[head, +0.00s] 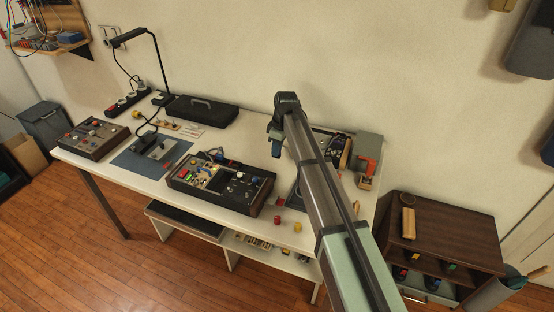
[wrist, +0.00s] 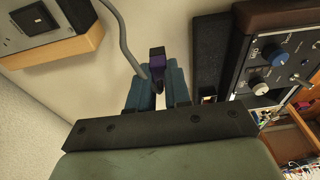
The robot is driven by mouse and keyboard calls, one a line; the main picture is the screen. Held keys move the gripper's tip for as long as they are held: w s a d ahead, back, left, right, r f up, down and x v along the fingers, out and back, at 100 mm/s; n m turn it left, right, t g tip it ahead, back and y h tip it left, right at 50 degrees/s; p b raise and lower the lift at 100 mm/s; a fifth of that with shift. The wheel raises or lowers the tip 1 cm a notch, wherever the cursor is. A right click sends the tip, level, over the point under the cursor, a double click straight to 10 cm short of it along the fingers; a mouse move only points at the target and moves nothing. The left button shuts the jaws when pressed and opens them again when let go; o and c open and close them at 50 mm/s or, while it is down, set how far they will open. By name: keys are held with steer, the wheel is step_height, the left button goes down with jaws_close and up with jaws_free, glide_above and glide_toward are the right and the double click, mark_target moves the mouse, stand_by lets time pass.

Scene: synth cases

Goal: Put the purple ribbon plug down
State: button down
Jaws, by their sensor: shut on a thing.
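My gripper (head: 276,146) is above the back right part of the white table in the head view, with its fingers pointing down. In the wrist view its two blue fingers (wrist: 158,84) are shut on the purple ribbon plug (wrist: 157,62), a small dark purple and black piece. The plug's lower part is hidden between the fingers. In the head view I cannot make out the plug. A grey cable (wrist: 124,38) passes close to the left finger in the wrist view; I cannot tell whether it joins the plug.
A knobbed panel in a dark case (wrist: 275,60) is right of the fingers. A grey box on a wooden base (wrist: 50,35) is at upper left. On the table (head: 150,187), an instrument case (head: 220,184) stands front centre and a black case (head: 201,111) at the back. My arm hides part of the right side.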

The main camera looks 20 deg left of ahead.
steer(key=shift+f, duration=2.6)
steer(key=shift+f, duration=0.15)
steer(key=c, duration=1.1)
jaws_free()
steer(key=r, duration=0.4)
steer(key=d+r, duration=0.1)
steer(key=r, duration=0.3)
steer(key=d+r, duration=0.1)
steer(key=r, duration=0.3)
steer(key=shift+r, duration=0.1)
steer(key=shift+a, duration=0.1)
